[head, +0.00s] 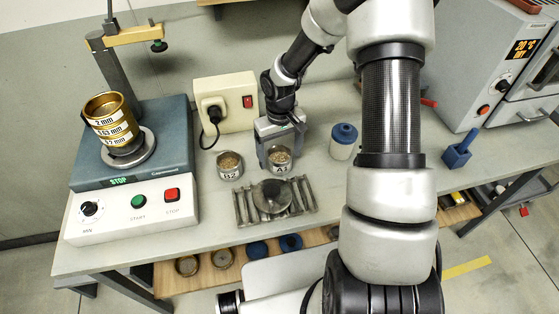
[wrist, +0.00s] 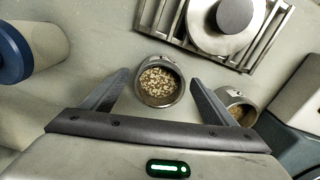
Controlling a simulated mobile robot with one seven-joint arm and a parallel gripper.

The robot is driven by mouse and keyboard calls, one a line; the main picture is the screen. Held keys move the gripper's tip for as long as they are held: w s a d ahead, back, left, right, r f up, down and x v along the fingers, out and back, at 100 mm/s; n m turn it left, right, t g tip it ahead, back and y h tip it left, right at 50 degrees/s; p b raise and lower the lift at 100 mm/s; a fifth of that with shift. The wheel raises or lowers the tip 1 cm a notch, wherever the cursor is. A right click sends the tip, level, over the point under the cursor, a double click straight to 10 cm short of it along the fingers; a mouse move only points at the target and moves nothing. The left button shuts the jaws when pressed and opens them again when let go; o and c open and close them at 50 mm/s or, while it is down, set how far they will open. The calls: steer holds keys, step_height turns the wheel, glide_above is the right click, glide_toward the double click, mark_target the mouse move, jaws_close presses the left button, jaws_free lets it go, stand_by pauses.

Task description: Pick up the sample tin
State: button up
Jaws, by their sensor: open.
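A small metal tin (head: 280,168) labelled with an A and an unclear second character stands upright on the bench, holding pale grains. It also shows in the wrist view (wrist: 158,84). My gripper (wrist: 159,78) is open, with one finger on each side of this tin; a small gap shows at each side. In the head view my gripper (head: 279,153) is low over the same tin. A second tin (head: 230,173), labelled G2, stands just to its left. It shows at the right in the wrist view (wrist: 237,102), outside the fingers.
A slotted metal stand with a round pan (head: 271,196) lies in front of the tins. A white jar with a blue lid (head: 343,142) stands to the right. A sieve shaker (head: 130,178) is at the left, and a blue holder (head: 458,155) is farther right.

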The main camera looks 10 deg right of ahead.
steer(key=shift+f, duration=0.9)
steer(key=shift+c, duration=0.3)
steer(key=c, duration=1.2)
steer(key=shift+r, duration=0.1)
step_height(320, 180, up, 10)
steer(key=shift+f, duration=0.1)
